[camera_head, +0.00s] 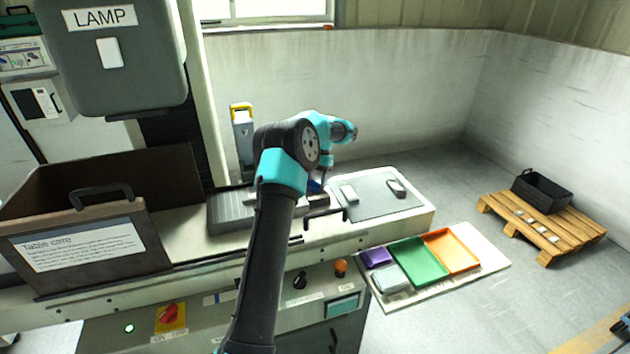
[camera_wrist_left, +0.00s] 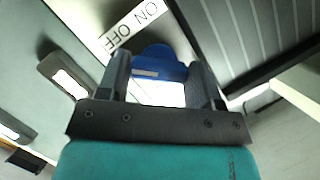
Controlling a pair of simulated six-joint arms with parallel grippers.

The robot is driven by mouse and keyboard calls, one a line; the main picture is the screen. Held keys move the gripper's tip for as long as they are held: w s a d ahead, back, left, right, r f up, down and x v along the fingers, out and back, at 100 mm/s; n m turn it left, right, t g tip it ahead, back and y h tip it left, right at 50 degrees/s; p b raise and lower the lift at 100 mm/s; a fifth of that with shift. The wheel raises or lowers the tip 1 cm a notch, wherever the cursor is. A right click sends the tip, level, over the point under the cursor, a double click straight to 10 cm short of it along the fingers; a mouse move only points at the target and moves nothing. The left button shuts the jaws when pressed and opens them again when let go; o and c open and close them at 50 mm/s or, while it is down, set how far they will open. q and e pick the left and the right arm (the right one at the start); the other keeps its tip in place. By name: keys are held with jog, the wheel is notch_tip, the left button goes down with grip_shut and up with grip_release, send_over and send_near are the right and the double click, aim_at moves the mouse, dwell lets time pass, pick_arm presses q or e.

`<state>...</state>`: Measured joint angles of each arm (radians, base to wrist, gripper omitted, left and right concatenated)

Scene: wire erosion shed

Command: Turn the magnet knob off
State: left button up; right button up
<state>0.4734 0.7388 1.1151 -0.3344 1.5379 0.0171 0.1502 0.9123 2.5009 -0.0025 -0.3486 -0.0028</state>
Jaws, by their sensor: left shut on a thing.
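The magnet knob (camera_wrist_left: 160,60) is blue and sits between the two fingers of my left gripper (camera_wrist_left: 160,76) in the left wrist view. The fingers are shut on it. A white label reading ON and OFF (camera_wrist_left: 130,27) lies beside the knob. In the head view my left gripper (camera_head: 317,184) reaches down at the right end of the grey ribbed magnet plate (camera_head: 228,212). There the arm mostly hides the knob, with only a bit of blue showing. I cannot tell which word the knob points to. My right gripper is not in view.
A machine front below has a red switch (camera_head: 171,316), a black knob (camera_head: 300,280) and an orange button (camera_head: 341,267). Green (camera_head: 420,262) and orange (camera_head: 452,250) trays and a pallet (camera_head: 560,232) are at right.

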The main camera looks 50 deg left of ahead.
pick_arm(q)
jog(key=o, duration=0.9)
